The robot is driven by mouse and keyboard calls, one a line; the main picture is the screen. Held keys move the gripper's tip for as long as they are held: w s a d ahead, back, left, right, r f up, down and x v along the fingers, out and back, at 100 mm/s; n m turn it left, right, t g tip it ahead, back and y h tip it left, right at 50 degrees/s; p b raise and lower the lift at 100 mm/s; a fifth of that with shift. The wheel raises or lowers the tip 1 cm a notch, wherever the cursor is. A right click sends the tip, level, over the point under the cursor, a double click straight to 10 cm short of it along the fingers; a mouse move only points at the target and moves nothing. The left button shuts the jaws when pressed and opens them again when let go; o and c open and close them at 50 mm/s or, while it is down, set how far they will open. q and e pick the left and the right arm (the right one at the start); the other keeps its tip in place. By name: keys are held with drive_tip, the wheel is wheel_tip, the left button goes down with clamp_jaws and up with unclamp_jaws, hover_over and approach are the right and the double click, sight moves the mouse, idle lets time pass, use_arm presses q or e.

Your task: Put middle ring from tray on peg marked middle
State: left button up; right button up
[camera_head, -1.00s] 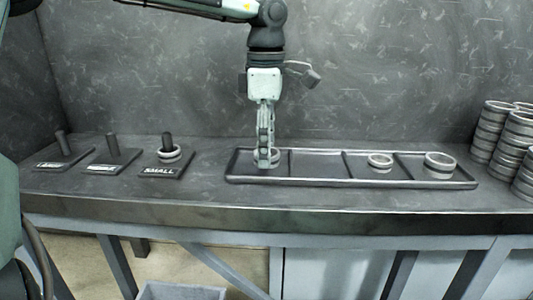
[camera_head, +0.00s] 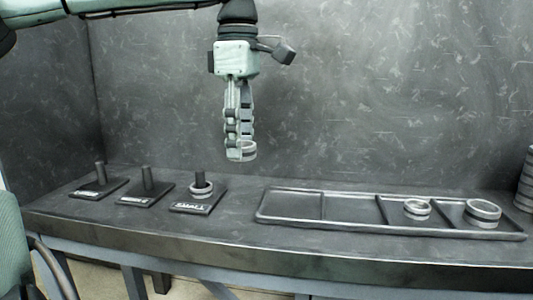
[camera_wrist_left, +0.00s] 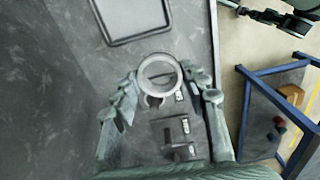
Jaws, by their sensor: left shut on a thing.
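My left gripper (camera_head: 240,153) is shut on a metal ring (camera_head: 243,151) and holds it in the air above the table, between the pegs and the tray. The held ring (camera_wrist_left: 160,75) also shows between the fingers in the left wrist view. The middle peg (camera_head: 147,176) is bare and stands on a dark labelled base, between the other two pegs. The tray (camera_head: 289,222) lies to the right. Its two left compartments are empty, and its two right ones hold a smaller ring (camera_head: 416,209) and a larger ring (camera_head: 482,212).
The small peg (camera_head: 200,180) has a ring around its foot. The leftmost peg (camera_head: 100,172) is bare. A ring stack (camera_head: 525,180) stands at the far right edge. The table between the small peg's base and the tray is clear.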

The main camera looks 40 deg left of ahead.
use_arm(q)
drive_tip(key=s+a+n+p, duration=0.1)
drive_tip(key=s+a+n, duration=0.25)
drive_tip(key=a, duration=0.85)
hover_over(145, 165)
drive_tip(key=f, duration=0.1)
drive_tip(key=f+n, duration=0.1)
drive_tip(key=shift+w+d+f+p, duration=0.25)
drive_tip(key=shift+f+p, duration=0.05)
drive_tip(key=shift+f, duration=0.05)
drive_tip(key=shift+s+a+f, duration=0.2)
drive_tip(key=shift+a, duration=0.05)
use_arm(e)
wheel_tip(145, 165, down, 5)
drive_tip(key=s, duration=0.3)
use_arm(q)
drive_tip(key=shift+f, duration=0.3)
wheel_tip(145, 165, down, 2)
drive_tip(key=b, duration=0.3)
drive_tip(key=shift+f, duration=0.25)
wheel_tip(145, 165, down, 2)
drive_tip(key=shift+f+b, duration=0.15)
drive_tip(key=shift+b, duration=0.8)
drive_tip(key=shift+f, duration=0.2)
use_arm(e)
drive_tip(key=w+r, duration=0.3)
drive_tip(key=r, duration=1)
drive_tip(key=shift+d+h, duration=0.2)
drive_tip(key=shift+h, duration=0.1)
